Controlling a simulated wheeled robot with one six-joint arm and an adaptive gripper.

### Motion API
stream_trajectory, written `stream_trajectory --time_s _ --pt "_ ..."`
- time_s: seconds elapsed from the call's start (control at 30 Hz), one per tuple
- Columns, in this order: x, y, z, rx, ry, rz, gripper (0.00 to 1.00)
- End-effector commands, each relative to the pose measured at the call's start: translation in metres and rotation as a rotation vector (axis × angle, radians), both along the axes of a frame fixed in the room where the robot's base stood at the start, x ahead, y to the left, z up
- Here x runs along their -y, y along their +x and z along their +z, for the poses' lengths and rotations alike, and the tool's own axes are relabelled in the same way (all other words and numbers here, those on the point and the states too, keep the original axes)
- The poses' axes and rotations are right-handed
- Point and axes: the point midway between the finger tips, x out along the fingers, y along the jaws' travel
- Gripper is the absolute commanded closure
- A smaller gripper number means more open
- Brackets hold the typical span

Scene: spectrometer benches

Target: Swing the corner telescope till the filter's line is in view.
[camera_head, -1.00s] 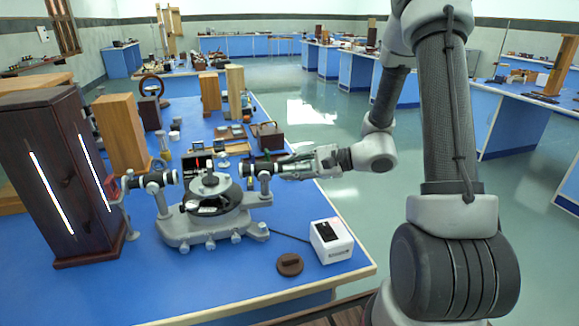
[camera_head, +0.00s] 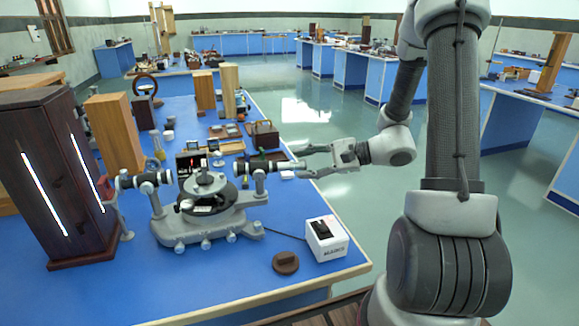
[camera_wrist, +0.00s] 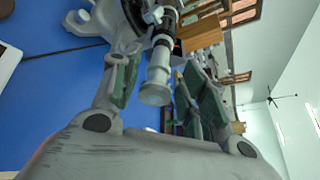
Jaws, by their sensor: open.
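The corner spectrometer (camera_head: 212,221) stands on the blue bench, with a round table in its middle. Its telescope (camera_head: 258,168) points right, towards my gripper, and carries a dark tube; the telescope's end also shows in the wrist view (camera_wrist: 156,88), between my fingers. My gripper (camera_head: 306,160) is open at the telescope's right end. In the head view its fingers stand just off the tube's end; whether they touch it I cannot tell. The collimator (camera_head: 140,181) points left at the tall dark lamp housing (camera_head: 50,185), which shows bright slits. No filter is clearly identifiable.
A white switch box (camera_head: 326,239) with a cable and a dark round cap (camera_head: 286,263) lie near the bench's front right. Wooden blocks (camera_head: 114,134) and small boxes stand behind the spectrometer.

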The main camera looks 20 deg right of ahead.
Motion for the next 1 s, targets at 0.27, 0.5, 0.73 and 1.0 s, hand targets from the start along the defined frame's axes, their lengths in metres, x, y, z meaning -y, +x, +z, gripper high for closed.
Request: stream_trajectory --time_s 0.27,0.5,0.73,1.0 --pt "0.044 -0.022 0.014 0.001 -0.001 -0.002 0.56" --pt "0.053 -0.028 0.017 -0.001 0.001 0.0 0.56" --pt "0.053 -0.028 0.017 -0.001 0.001 0.0 0.56" --pt "0.056 -0.03 0.01 -0.046 -0.009 -0.003 0.56"
